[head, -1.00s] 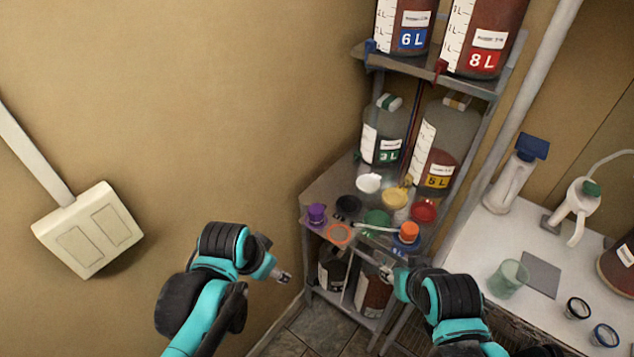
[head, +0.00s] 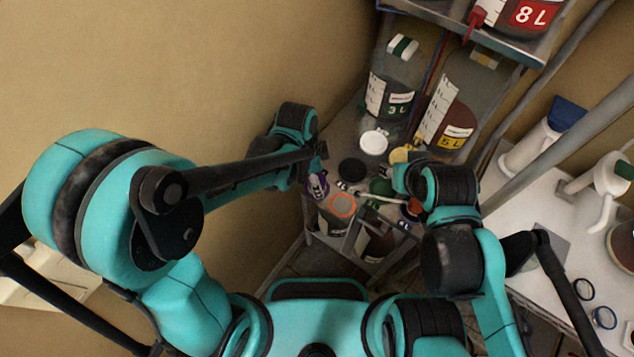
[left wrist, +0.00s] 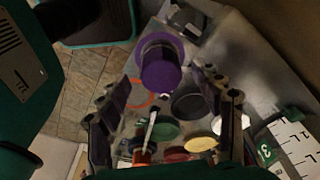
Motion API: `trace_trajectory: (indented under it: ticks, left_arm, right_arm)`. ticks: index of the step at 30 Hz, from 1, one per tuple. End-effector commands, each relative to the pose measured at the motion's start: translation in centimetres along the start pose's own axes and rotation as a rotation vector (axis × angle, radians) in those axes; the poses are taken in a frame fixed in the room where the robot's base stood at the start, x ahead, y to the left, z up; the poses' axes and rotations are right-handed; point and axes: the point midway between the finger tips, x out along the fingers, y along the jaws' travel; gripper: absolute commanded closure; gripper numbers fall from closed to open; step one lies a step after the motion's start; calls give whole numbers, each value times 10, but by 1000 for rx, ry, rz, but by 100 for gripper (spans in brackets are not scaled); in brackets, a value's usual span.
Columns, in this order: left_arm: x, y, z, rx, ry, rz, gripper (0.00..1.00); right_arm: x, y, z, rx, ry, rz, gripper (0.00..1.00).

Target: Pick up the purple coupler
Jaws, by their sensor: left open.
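The purple coupler (head: 317,187) stands at the left front of the shelf in the head view, partly hidden by my left arm. In the left wrist view it is a purple cylinder with a wider flange (left wrist: 162,65). My left gripper (left wrist: 168,105) is open, its two fingers to either side of the coupler's line and the coupler beyond them, apparently not held. In the head view my left gripper (head: 322,172) is right at the coupler. My right gripper (head: 400,180) is over the right part of the shelf; its fingers are not clear.
Close by are an orange ring (head: 342,205), a black lid (head: 352,169), a white lid (head: 374,143), a green lid (head: 380,187) and a pale stick (head: 380,197). Bottles (head: 390,90) stand behind. A white counter (head: 520,200) is at the right.

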Motion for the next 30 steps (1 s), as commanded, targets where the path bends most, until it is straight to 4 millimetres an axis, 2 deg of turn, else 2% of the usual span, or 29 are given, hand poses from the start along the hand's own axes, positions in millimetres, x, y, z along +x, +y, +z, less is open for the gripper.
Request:
trace_trajectory:
  ticks: [1, 5, 13, 14, 20, 30]
  left_arm:
    - [11, -2, 2, -1, 0, 0, 34]
    - [25, -1, 1, 0, 0, 0, 34]
    - [27, -1, 1, -1, 0, -1, 34]
    - [27, -1, 1, -1, 0, -1, 40]
    - [27, -1, 1, -1, 0, -1, 92]
    - [25, -1, 1, -1, 0, -1, 93]
  right_arm:
    - [5, 0, 3, 0, 0, 0, 60]
    - [8, 0, 5, 0, 0, 0, 60]
    - [7, 0, 5, 0, 0, 0, 60]
    - [7, 0, 5, 0, 0, 0, 60]
    - [7, 0, 5, 0, 0, 0, 60]
    - [7, 0, 5, 0, 0, 0, 60]
